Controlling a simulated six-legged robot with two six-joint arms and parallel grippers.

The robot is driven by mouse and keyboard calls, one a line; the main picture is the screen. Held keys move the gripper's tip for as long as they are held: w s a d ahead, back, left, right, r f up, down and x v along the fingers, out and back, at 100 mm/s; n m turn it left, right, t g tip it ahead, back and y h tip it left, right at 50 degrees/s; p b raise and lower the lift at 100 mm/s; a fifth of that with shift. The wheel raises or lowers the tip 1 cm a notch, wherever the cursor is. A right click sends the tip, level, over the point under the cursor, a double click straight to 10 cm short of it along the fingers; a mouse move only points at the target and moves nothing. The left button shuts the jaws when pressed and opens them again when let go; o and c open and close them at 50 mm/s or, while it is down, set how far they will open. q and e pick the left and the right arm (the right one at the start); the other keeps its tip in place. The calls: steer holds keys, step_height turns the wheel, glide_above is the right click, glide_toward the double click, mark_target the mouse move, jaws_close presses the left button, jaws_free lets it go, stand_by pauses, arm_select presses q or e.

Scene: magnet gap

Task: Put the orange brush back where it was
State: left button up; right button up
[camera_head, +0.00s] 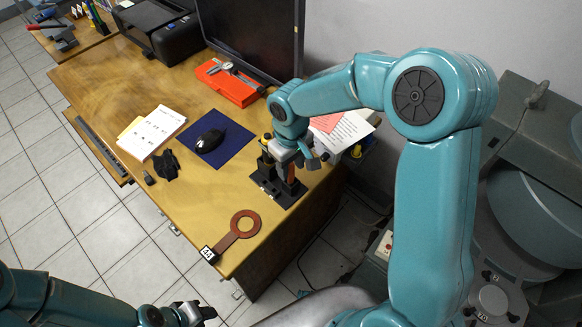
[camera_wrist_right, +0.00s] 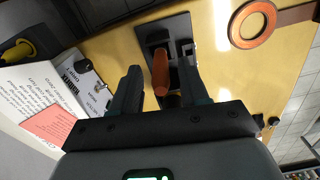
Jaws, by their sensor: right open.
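An orange handle-shaped piece (camera_wrist_right: 161,72), which looks like the brush, stands at the black holder (camera_wrist_right: 178,28) in the right wrist view. In the head view the black holder (camera_head: 268,184) is at the desk's near right corner, partly hidden by my right gripper (camera_head: 292,163). My right gripper (camera_wrist_right: 161,70) is open, its fingers on either side of the orange piece, with gaps visible. I cannot tell how deep the piece sits in the holder. My left gripper (camera_head: 196,312) is low at the bottom of the head view, away from the desk; its jaws are unclear.
A red-brown ring paddle (camera_head: 241,225) lies near the desk's front edge. A mouse (camera_head: 209,141) on a blue mat, a notepad (camera_head: 152,132), an orange tray (camera_head: 225,84) and a monitor (camera_head: 255,35) are further back. Papers (camera_head: 345,130) lie right of the holder.

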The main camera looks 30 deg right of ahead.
step_height(320, 180, up, 11)
steer(key=shift+s+f, duration=0.1)
steer(key=shift+f, duration=0.1)
steer(key=shift+s+f, duration=0.1)
stand_by(0.5)
